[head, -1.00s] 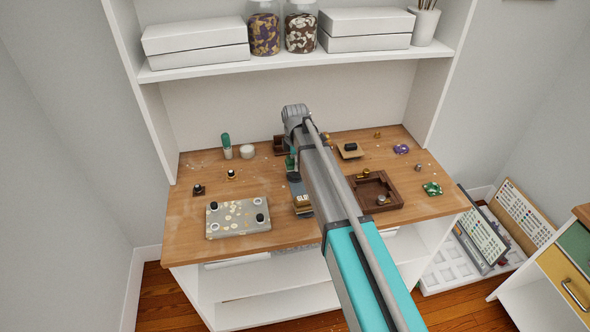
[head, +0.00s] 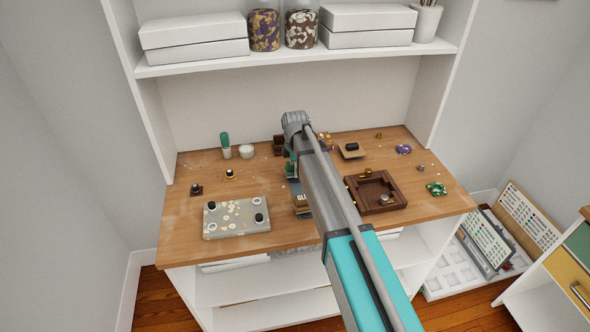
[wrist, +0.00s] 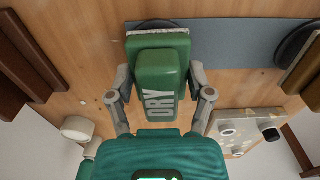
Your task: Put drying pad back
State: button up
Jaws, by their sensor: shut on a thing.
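The drying pad (wrist: 160,75) is a green block marked DRY with a pale underside. My gripper (wrist: 160,95) is shut on it, with one finger on each side, in the wrist view. The pad is over or beside the end of a blue-grey strip (wrist: 230,45) on the worktop; I cannot tell whether it touches anything. A dark round disc (wrist: 150,25) shows partly behind the pad, and another dark disc (wrist: 295,44) is at the strip's right. In the head view my arm hides the gripper and most of the pad; a bit of green (head: 289,169) shows left of the arm.
A grey slab with rings (head: 236,217) lies at the worktop's left. A brown wooden frame (head: 396,188) is right of my arm. A white jar (head: 246,152) and a green-topped bottle (head: 225,146) stand at the back left. The shelf (head: 300,65) overhangs the back.

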jog(key=shift+f, duration=0.2)
jog(key=o, duration=1.3)
jog(key=shift+r, duration=0.2)
notch_tip(320, 180, up, 12)
jog(key=p, duration=1.2)
